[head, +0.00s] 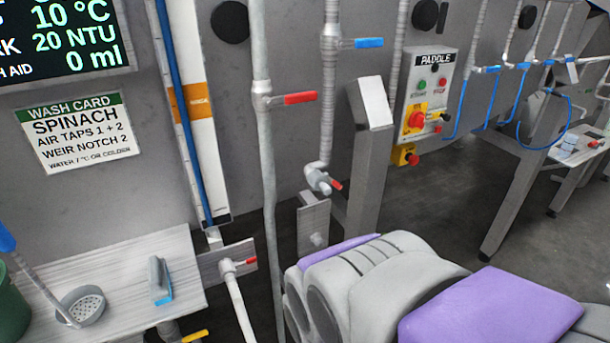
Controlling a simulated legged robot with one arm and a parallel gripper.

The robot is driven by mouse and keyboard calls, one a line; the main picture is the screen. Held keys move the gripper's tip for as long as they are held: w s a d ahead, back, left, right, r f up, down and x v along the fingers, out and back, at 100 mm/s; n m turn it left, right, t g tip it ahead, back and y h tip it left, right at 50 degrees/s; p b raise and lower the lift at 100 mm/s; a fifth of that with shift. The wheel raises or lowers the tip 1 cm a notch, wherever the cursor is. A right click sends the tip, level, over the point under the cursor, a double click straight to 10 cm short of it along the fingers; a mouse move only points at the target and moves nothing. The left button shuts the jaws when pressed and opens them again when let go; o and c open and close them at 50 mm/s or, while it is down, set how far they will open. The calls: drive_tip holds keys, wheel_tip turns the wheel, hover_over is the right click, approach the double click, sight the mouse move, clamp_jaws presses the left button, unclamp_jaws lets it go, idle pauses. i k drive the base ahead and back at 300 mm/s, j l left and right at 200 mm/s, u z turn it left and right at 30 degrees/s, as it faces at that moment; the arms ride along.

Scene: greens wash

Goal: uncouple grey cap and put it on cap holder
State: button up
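A grey fitting with a red lever (320,181) sits on the low end of the ribbed vertical pipe, left of the grey slanted post; it looks like the grey cap, coupled on the pipe end. Just below it, a grey plate with a small round stub (314,228) may be the cap holder; the stub looks bare, but I cannot be sure which part is the holder. My gripper is not in view. Only my own grey and purple body parts show at the lower right.
A second plate (208,262) carries a pale hose end with a red lever (232,268). A bench (150,250) holds a strainer (82,306) and a blue-edged brush (159,281). A vertical pipe with a red valve handle (297,98) stands left of the fitting. Dark floor lies right of the slanted post.

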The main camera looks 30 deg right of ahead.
sight(334, 183)
drive_tip(key=z, duration=0.7)
